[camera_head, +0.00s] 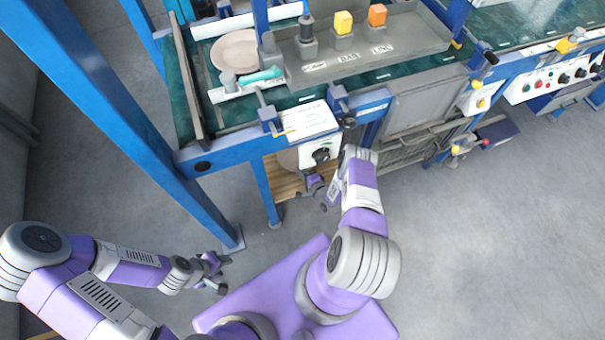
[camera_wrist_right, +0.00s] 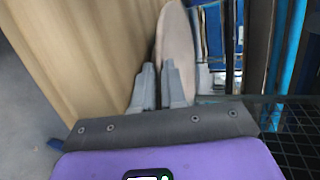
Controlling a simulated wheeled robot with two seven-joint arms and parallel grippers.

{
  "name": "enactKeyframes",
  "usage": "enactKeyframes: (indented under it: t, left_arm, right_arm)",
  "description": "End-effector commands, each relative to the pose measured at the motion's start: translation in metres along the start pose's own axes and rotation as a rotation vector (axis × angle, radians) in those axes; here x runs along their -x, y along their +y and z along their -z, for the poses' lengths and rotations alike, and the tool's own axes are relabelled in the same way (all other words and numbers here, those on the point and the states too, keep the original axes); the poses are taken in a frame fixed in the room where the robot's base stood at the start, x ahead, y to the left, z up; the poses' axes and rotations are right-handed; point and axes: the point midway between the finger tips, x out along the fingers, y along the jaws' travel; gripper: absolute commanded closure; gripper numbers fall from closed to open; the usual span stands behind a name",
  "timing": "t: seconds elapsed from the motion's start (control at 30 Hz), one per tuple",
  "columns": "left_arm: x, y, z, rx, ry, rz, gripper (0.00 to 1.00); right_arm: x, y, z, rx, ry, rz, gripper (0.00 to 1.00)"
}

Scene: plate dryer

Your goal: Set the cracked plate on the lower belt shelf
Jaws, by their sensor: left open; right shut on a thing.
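My right gripper (camera_head: 312,184) is low beside the front of the blue-framed machine. In the right wrist view its grey fingers (camera_wrist_right: 157,76) are shut on a beige-pink plate (camera_wrist_right: 176,42), seen nearly edge-on and upright. In the head view only a sliver of this plate (camera_head: 288,158) shows under the machine's front edge, above a wooden surface (camera_head: 286,184). I see no crack on the visible part. My left gripper (camera_head: 214,270) is open and empty over the floor, left of my base. I cannot tell which surface is the lower belt shelf.
Another round plate (camera_head: 235,50) lies on the machine's green upper belt. A grey tray (camera_head: 420,35) with labelled blocks stands beside it. A white control box (camera_head: 318,150) and blue legs (camera_head: 265,190) are close to my right gripper. A wood-coloured panel (camera_wrist_right: 85,50) stands left of the held plate.

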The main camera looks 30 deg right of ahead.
Motion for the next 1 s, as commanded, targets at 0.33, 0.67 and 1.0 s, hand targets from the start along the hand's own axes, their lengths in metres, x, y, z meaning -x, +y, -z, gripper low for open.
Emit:
enactKeyframes:
  t: [0.33,0.67,1.0]
  left_arm:
    - [0.002,0.001,0.0,0.0,0.001,0.0,0.57]
    - [0.002,0.001,0.0,0.0,0.001,0.0,0.57]
    - [0.027,0.01,-0.001,0.0,0.001,0.0,0.57]
  right_arm:
    - [0.0,0.001,0.0,0.0,-0.001,-0.001,0.77]
    - [0.001,-0.002,0.0,0.0,0.0,-0.001,0.77]
    - [0.065,-0.004,0.001,-0.003,0.003,-0.004,0.77]
